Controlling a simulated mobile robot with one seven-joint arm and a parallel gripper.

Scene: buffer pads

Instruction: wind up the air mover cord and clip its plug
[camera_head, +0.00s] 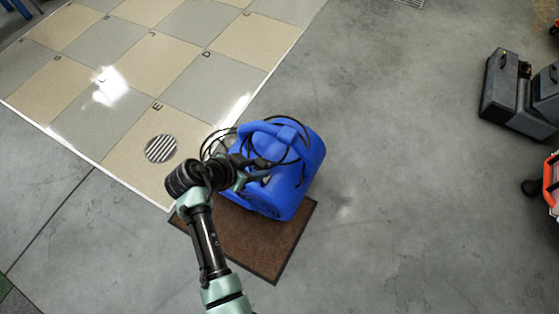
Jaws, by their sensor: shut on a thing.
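The blue air mover (289,190) stands on a brown mat (262,243) in the middle of the view. Its black cord (216,138) lies in loose loops around the top handle (270,128) and hangs out past the left side. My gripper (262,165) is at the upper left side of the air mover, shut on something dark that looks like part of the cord. My wrist and the dark loops hide the fingertips. I cannot make out the plug or its clip.
A tiled floor patch with letters and a round drain grate (160,148) lies at the left. Grey cases (499,84) stand at the far right, near an orange item (551,184) at the edge. The concrete floor right of the mat is clear.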

